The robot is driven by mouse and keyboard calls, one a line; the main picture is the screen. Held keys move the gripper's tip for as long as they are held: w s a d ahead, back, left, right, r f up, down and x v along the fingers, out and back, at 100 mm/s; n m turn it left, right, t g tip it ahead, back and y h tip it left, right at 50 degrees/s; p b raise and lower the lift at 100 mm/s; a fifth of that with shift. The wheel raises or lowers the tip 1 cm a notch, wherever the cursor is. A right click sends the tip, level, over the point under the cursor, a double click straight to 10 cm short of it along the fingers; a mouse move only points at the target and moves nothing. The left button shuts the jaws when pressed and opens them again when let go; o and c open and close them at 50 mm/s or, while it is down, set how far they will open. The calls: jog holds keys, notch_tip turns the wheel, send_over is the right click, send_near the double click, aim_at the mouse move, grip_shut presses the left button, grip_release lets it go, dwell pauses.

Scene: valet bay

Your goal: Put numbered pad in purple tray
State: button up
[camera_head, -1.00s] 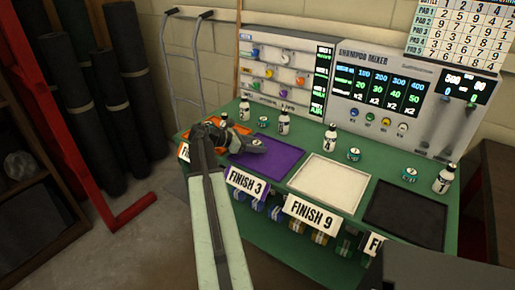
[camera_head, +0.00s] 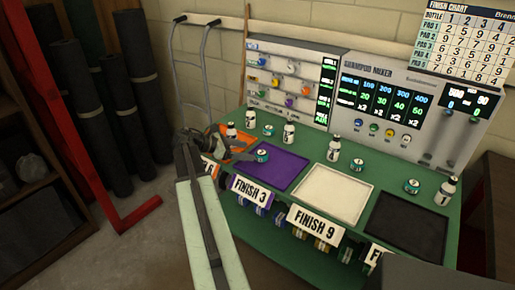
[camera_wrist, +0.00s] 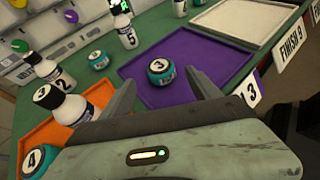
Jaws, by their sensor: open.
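A teal pad (camera_head: 262,156) with a white top sits in the purple tray (camera_head: 286,172), near its upper left corner. In the wrist view this pad (camera_wrist: 161,72) shows the number 3 and stands on the purple tray (camera_wrist: 212,66). My gripper (camera_head: 238,150) is at the left edge of the purple tray, beside the pad. In the wrist view my gripper (camera_wrist: 158,85) has its two fingers spread, with nothing held between them. The pad is just beyond the fingertips and appears apart from them.
An orange tray (camera_wrist: 48,128) lies left, with a pad numbered 4 (camera_wrist: 38,158). Numbered bottles (camera_wrist: 62,80) stand close to my gripper's left. Another pad (camera_wrist: 98,60) sits behind the purple tray. White (camera_head: 332,192) and black (camera_head: 405,226) trays lie right, both empty.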

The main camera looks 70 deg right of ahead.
jog(key=v, duration=0.3)
jog(key=shift+w+a+r+p, duration=0.1)
jog(key=shift+w+a+p, duration=0.1)
jog(key=shift+p, duration=0.2)
jog(key=w+a+f+m+t+y, duration=0.1)
jog(key=w+a+f+t, duration=0.15)
jog(key=w+a, duration=0.6)
jog(key=w+a+f+m+t+y, duration=0.15)
jog(key=w+a+f, duration=0.3)
jog(key=a, duration=0.65)
jog(key=w+a+f+m+t+y, duration=0.1)
jog(key=w+a+f+m+t, duration=0.15)
jog(key=w+a, duration=0.55)
jog(key=w+a+f+m+t+y, duration=0.1)
jog(key=a+f+y, duration=0.1)
jog(key=a, duration=1.4)
jog(key=w+a+f+m+t+y, duration=0.1)
jog(key=a+f+m+t+y, duration=0.1)
jog(key=a, duration=1.4)
jog(key=shift+a+y, duration=0.25)
jog(key=shift+y, duration=0.3)
